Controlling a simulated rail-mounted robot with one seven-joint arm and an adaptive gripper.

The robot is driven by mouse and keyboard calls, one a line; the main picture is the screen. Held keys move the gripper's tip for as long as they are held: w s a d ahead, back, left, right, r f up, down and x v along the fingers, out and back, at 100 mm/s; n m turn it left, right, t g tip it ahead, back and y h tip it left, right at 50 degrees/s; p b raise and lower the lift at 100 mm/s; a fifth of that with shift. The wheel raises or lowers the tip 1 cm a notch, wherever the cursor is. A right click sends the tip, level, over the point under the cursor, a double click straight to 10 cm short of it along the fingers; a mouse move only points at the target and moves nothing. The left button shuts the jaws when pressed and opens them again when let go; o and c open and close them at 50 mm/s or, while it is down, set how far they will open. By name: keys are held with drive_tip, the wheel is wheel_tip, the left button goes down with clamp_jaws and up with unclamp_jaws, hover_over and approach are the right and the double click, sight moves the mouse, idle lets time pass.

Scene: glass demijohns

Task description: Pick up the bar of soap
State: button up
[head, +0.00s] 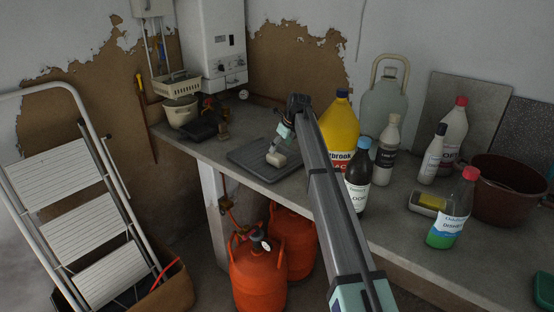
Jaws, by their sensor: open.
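My arm reaches across the worktop, and my gripper (277,149) points down over a dark grey tray or board (248,156) near the worktop's front edge. A small pale, blocky shape (275,159) shows at the gripper's lower end, over the tray. It may be the bar of soap or part of the gripper; I cannot tell which, nor whether anything touches. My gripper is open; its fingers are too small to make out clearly.
Beside my arm stand a yellow jug (341,125), a dark bottle (357,184) and a white bottle (387,150). Orange gas bottles (258,276) stand below.

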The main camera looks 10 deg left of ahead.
sight(277, 155)
drive_tip(key=shift+w+p+x, duration=0.15)
drive_tip(key=shift+p+x, duration=0.5)
drive_tip(key=shift+x, duration=1.3)
drive_tip(key=shift+w+p+x, duration=0.1)
drive_tip(key=shift+p+x, duration=0.55)
drive_tip(key=shift+x, duration=1.35)
drive_tip(key=shift+d, duration=0.1)
drive_tip(key=c, duration=1.4)
